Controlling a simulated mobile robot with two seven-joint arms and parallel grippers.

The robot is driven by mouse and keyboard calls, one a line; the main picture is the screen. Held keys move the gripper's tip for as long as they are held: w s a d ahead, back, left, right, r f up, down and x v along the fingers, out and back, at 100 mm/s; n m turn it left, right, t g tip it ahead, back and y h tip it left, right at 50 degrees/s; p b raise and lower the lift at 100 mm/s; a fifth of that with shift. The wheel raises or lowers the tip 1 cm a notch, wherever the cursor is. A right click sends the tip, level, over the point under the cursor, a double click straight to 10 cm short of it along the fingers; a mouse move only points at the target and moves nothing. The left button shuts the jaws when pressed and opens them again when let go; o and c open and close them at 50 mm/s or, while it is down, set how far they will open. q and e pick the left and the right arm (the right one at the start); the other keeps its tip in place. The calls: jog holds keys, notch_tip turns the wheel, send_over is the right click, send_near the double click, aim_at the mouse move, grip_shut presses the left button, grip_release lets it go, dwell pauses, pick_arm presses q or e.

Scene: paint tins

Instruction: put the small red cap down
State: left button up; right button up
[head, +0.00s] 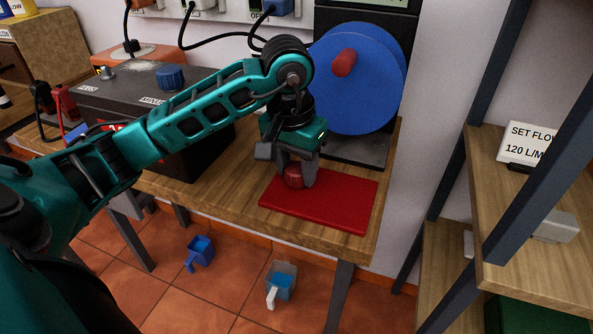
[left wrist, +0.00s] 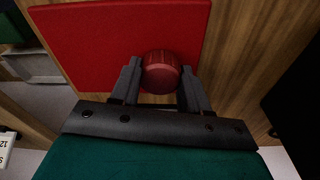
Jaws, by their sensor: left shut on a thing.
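The small red cap (head: 293,176) is between the fingers of my left gripper (head: 296,172), which is shut on it. In the head view the cap is low over the red mat (head: 342,208), near its back left part. In the left wrist view the cap (left wrist: 161,72) sits between the fingertips of my left gripper (left wrist: 158,84), at the edge of the red mat (left wrist: 110,35). I cannot tell whether the cap touches the mat. My right gripper is not in view.
A large blue disc (head: 358,85) with a red knob stands behind the mat. A dark box with a blue cap (head: 171,77) is to the left on the wooden table (head: 240,200). Two blue containers (head: 200,252) are on the tiled floor. A shelf (head: 540,220) stands at right.

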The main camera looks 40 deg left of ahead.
aim_at(292, 172)
pick_arm(q)
jog(key=shift+f, duration=0.35)
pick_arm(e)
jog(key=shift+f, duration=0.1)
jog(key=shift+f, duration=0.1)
pick_arm(q)
jog(key=shift+f, duration=0.2)
jog(key=o, duration=1.2)
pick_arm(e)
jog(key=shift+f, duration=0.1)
pick_arm(q)
jog(key=shift+r, duration=0.55)
jog(key=r+p, duration=0.1)
jog(key=r, duration=0.2)
jog(key=s+r+p, duration=0.1)
jog(key=r, duration=0.3)
jog(key=r+p, duration=0.1)
jog(key=r, duration=0.3)
jog(key=shift+s+r, duration=0.1)
jog(key=shift+s, duration=0.1)
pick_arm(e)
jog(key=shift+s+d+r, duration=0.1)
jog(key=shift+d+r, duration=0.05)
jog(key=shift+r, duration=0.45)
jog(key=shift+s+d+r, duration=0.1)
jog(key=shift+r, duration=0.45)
